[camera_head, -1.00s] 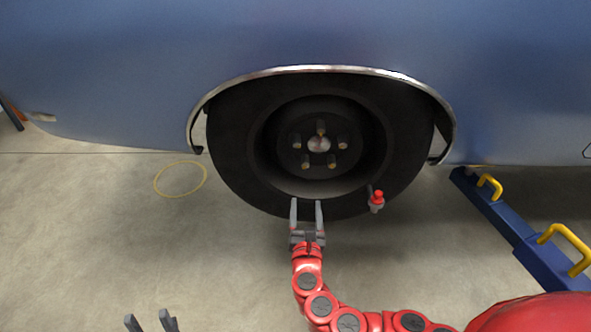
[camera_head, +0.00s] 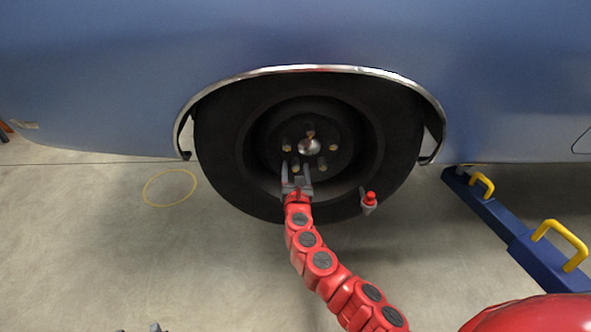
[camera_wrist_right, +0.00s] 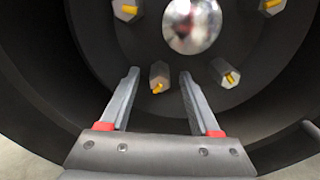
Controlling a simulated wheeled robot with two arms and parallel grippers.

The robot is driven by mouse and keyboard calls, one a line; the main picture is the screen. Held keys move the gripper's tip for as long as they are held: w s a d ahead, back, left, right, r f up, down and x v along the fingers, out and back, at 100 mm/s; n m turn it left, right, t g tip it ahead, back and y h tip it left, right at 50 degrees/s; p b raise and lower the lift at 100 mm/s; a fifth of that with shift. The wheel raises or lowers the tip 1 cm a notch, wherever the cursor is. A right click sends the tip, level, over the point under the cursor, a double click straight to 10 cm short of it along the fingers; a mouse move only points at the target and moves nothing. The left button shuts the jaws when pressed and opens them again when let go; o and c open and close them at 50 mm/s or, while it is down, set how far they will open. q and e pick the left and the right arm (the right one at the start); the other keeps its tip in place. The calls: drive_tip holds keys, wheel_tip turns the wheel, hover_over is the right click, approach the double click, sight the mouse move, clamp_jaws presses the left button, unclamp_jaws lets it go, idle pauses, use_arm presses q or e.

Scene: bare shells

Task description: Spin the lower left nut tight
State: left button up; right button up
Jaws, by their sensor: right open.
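The lower left nut (camera_head: 295,165) sits on the wheel hub below and left of the shiny round centre cap (camera_head: 310,146). In the right wrist view the lower left nut (camera_wrist_right: 159,77) is a grey hex piece with a yellow stud end. My right gripper (camera_head: 295,171) is open, its two fingers pointing up at the hub. In the right wrist view the fingertips are on either side of this nut, with gaps visible. The lower right nut (camera_wrist_right: 226,74) lies just outside the right finger. My left gripper (camera_head: 140,328) shows only its tips at the bottom edge.
The black tyre (camera_head: 222,150) stands under the blue car body (camera_head: 300,35). A red-topped tool (camera_head: 369,202) is at the tyre's lower right. A blue lift arm (camera_head: 540,262) with yellow handles (camera_head: 560,240) lies right. A yellow ring (camera_head: 170,188) lies on clear floor at left.

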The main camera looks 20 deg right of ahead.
drive_tip(key=shift+w+d+f, duration=0.1)
drive_tip(key=shift+w, duration=0.45)
drive_tip(key=shift+c, duration=0.2)
clamp_jaws()
